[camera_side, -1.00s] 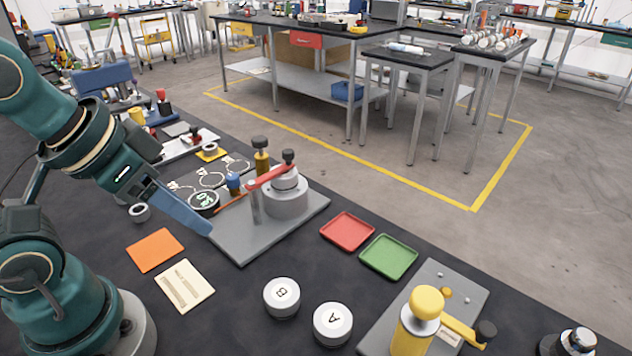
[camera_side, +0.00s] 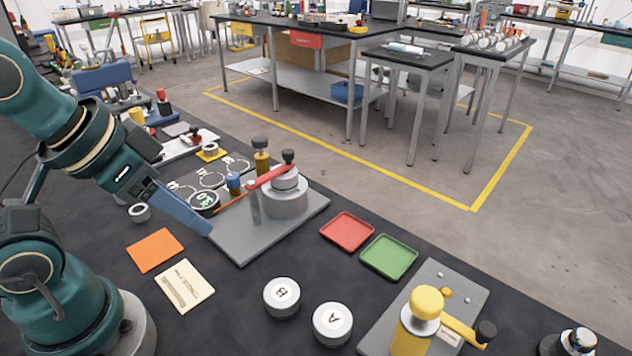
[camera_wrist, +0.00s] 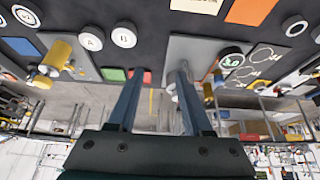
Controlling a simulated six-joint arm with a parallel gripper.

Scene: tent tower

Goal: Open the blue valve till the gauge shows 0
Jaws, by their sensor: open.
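A small blue valve (camera_side: 233,182) stands upright on the grey plate near its left corner. Beside it, the round black gauge (camera_side: 204,200) shows green characters too small to read surely; the gauge also shows in the wrist view (camera_wrist: 231,57). My gripper (camera_wrist: 158,72) is open, with nothing between its two blue-grey fingers. In the side view, its fingers (camera_side: 186,213) point down and right over the left edge of the plate, left of the valve and apart from it.
The grey plate (camera_side: 240,240) also carries a red lever (camera_side: 270,176) on a grey cylinder (camera_side: 286,200) and a brass post (camera_side: 261,160). Red (camera_side: 347,231) and green (camera_side: 388,256) trays lie to the right. White cylinders marked B (camera_side: 282,296) and A (camera_side: 332,323) stand in front.

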